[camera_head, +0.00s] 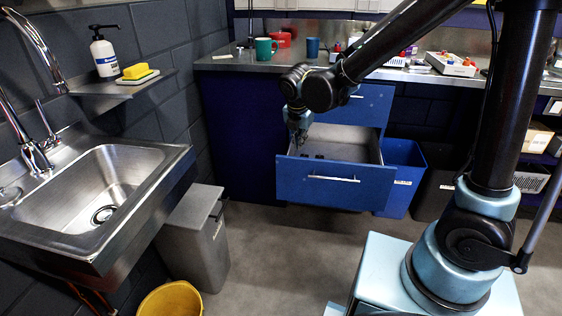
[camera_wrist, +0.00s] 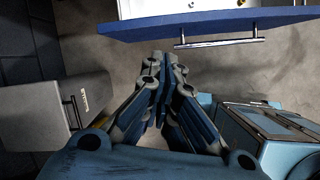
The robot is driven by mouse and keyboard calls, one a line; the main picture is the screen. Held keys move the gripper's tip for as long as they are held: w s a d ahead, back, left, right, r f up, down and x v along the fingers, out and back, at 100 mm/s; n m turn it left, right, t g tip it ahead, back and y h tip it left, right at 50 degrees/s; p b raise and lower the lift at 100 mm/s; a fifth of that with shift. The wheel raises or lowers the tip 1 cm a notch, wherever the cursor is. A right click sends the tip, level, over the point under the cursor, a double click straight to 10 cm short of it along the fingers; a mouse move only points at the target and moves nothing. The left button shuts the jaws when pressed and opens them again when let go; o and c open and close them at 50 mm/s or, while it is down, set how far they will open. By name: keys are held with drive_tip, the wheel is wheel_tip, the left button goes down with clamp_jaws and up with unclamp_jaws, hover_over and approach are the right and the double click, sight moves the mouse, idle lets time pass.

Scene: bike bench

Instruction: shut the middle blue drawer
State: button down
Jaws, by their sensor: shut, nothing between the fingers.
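The blue drawer (camera_head: 300,182) under the top drawer stands pulled well out, its pale interior showing; its bar handle (camera_head: 333,179) is on the front face. In the wrist view the drawer's blue front edge (camera_wrist: 140,29) and its handle (camera_wrist: 220,42) lie at the top. My gripper (camera_head: 298,136) appears over the drawer's left side in the head view, above it. In the wrist view my gripper (camera_wrist: 165,58) has its fingers together, empty, short of the drawer front and apart from it. The drawer's lower neighbours are hidden behind its front.
The top drawer (camera_head: 365,104) looks shut under the steel worktop (camera_head: 235,61). A blue bin (camera_head: 403,170) stands right of the open drawer. A grey lidded bin (camera_head: 195,235), a yellow bucket (camera_head: 170,300) and the sink (camera_head: 105,185) are at left. Floor before the drawer is clear.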

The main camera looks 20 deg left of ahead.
sight(280, 160)
drive_tip(key=s+a+f+n, duration=0.3)
drive_tip(key=s+a+n, duration=0.15)
drive_tip(key=a, duration=0.25)
drive_tip(key=shift+m, duration=0.35)
drive_tip(key=shift+w+a+f, duration=0.3)
drive_tip(key=shift+w+f, duration=0.85)
drive_tip(key=shift+f, duration=0.35)
drive_tip(key=shift+w+a+f, duration=0.25)
drive_tip(key=shift+w+f, duration=0.85)
drive_tip(key=shift+f, duration=0.45)
drive_tip(key=shift+w+a+f, duration=0.3)
drive_tip(key=shift+w+f, duration=0.85)
drive_tip(key=shift+f, duration=0.35)
drive_tip(key=shift+a, duration=0.1)
